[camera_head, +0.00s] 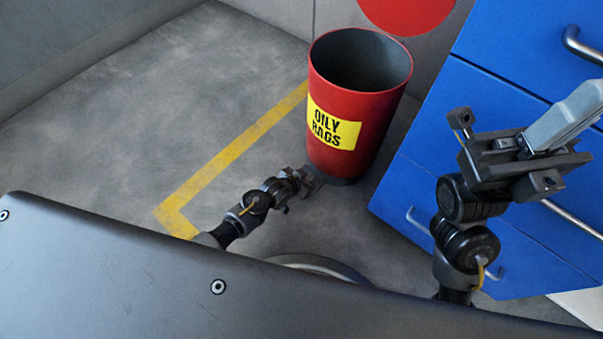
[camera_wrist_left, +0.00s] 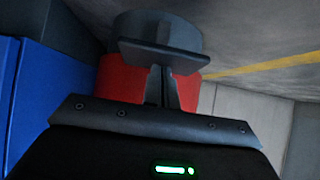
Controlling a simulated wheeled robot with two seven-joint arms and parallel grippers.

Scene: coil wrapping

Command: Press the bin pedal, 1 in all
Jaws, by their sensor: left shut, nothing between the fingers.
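The red bin (camera_head: 340,150) stands upright on the floor with a yellow "OILY RAGS" label. Its mouth is open and its dark inside shows. A round red lid (camera_head: 405,10) stands raised behind it, cut off by the top edge. My left gripper (camera_head: 304,182) is low at the bin's foot. In the left wrist view its fingers (camera_wrist_left: 162,88) are shut and empty, their tips at the dark pedal plate (camera_wrist_left: 165,55); touching is hard to tell. The bin's grey base (camera_wrist_left: 160,28) lies beyond. My right gripper (camera_head: 565,118) is raised at the right, away from the bin.
A blue drawer cabinet (camera_head: 500,90) with metal handles stands close to the bin's right, behind my right arm. A yellow floor line (camera_head: 230,148) runs left of the bin. The grey floor (camera_head: 150,120) at the left is clear.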

